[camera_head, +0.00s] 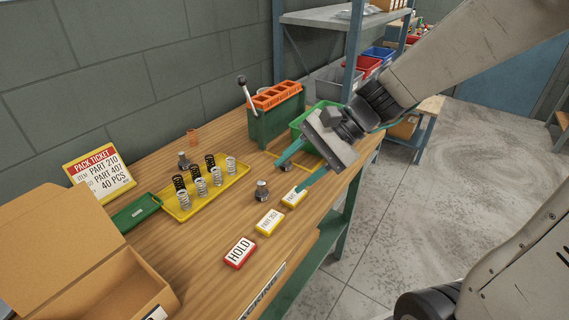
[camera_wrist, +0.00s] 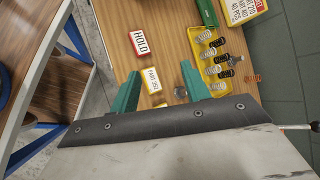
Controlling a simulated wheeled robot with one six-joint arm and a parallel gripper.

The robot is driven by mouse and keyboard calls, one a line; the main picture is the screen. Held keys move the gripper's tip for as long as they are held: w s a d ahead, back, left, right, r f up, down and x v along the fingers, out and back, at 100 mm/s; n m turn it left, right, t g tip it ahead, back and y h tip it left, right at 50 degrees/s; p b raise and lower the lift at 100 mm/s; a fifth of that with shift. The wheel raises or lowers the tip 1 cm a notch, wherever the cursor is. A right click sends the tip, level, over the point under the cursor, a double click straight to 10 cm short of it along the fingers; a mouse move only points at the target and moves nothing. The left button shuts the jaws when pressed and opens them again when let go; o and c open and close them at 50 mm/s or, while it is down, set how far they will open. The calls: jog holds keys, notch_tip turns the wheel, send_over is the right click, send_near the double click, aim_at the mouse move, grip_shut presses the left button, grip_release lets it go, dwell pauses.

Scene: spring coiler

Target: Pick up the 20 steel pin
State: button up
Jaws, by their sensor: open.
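A short steel pin (camera_head: 262,190) with a wider base stands upright on the wooden bench, in front of the yellow tray. A second steel pin (camera_head: 183,160) stands behind the tray. No size mark is readable on either, so I cannot tell which is the 20. My gripper (camera_head: 291,175) is open and empty, above the bench to the right of the nearer pin. In the wrist view my gripper (camera_wrist: 161,69) has its green fingers spread. A grey round pin (camera_wrist: 180,93) shows between them, closer to the right finger and partly cut off by the gripper body.
The yellow tray (camera_head: 223,190) holds several black and silver springs. A red HOLD block (camera_head: 240,252) and yellow labelled blocks (camera_head: 270,222) line the front edge. A green lever fixture (camera_head: 272,122), green bin (camera_head: 312,115), pack ticket (camera_head: 100,171) and cardboard box (camera_head: 90,285) stand around.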

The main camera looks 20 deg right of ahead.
jog(key=w+d+f+m+t+y, duration=0.1)
jog(key=w+d+f+m+t, duration=0.15)
jog(key=w+m, duration=0.3)
jog(key=w+d+f+m+t+y, duration=0.1)
jog(key=w+f+m+t, duration=0.1)
jog(key=w+f+m, duration=0.3)
jog(key=m+t+h, duration=0.3)
jog(key=m+t, duration=0.2)
jog(key=m, duration=0.2)
send_near(286, 163)
jog(key=w, duration=0.3)
jog(key=shift+a+f+g, duration=0.1)
jog(key=shift+a+g, duration=0.15)
jog(key=shift+a, duration=0.1)
jog(key=x, duration=0.7)
jog(key=shift+w+a, duration=0.2)
jog(key=shift+a, duration=0.15)
grip_shut()
